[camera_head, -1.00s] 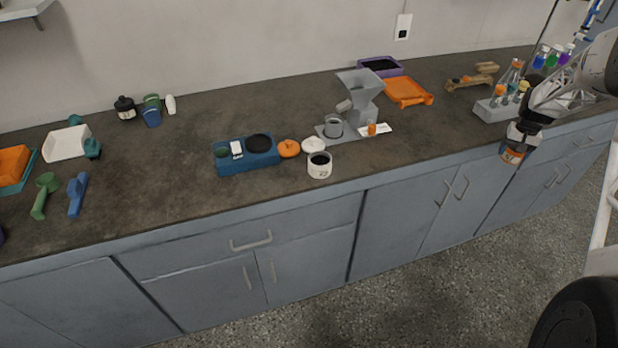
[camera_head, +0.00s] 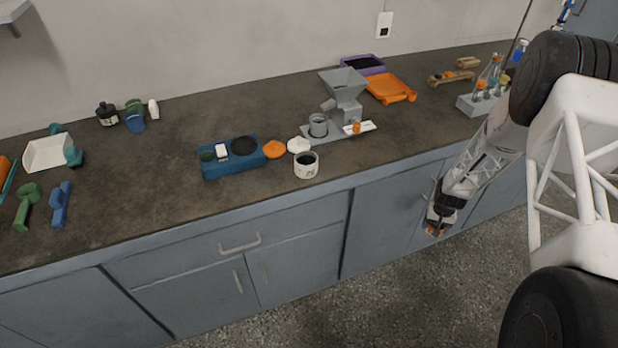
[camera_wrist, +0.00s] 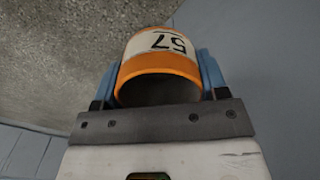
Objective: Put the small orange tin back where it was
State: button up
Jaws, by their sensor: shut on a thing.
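The small orange tin (camera_wrist: 160,55) is held between the two blue fingers of my gripper (camera_wrist: 158,82) in the wrist view. It has a cream label with "57", upside down in that view, and its open end with a dark inside faces the camera. In the head view my gripper (camera_head: 438,226) hangs in front of the grey-blue cabinets, below the counter's front edge. Only a little of the orange tin (camera_head: 432,233) shows there at the fingertips. An orange lid (camera_head: 274,150) lies on the counter beside a blue device.
The blue device (camera_head: 222,170), a white tin (camera_head: 306,168), a white lid (camera_head: 298,145) and a grey hopper (camera_head: 343,84) stand mid-counter. An orange tray (camera_head: 391,89) and a bottle rack (camera_head: 468,105) are further right.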

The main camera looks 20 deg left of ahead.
jog(key=s+a+r+n, duration=0.45)
jog(key=s+a, duration=0.55)
jog(key=a, duration=0.4)
jog(key=s+a+r+n, duration=0.45)
jog(key=s+a, duration=0.55)
jog(key=a, duration=0.4)
jog(key=s+a+r+n, duration=0.1)
jog(key=s+a+r, duration=0.2)
jog(key=r, duration=0.6)
jog(key=s+a+r+n, duration=0.1)
jog(key=s+a+r, duration=0.3)
jog(key=s+r, duration=0.3)
jog(key=s+a+r+n, duration=0.1)
jog(key=s+a+r, duration=0.3)
jog(key=r, duration=0.6)
jog(key=shift+s+a+r+n, duration=0.15)
jog(key=shift+s+r+n, duration=0.2)
jog(key=shift+s, duration=0.75)
send_over(273, 179)
jog(key=shift+f, duration=0.7)
jog(key=shift+f, duration=1.75)
jog(key=shift+f, duration=0.15)
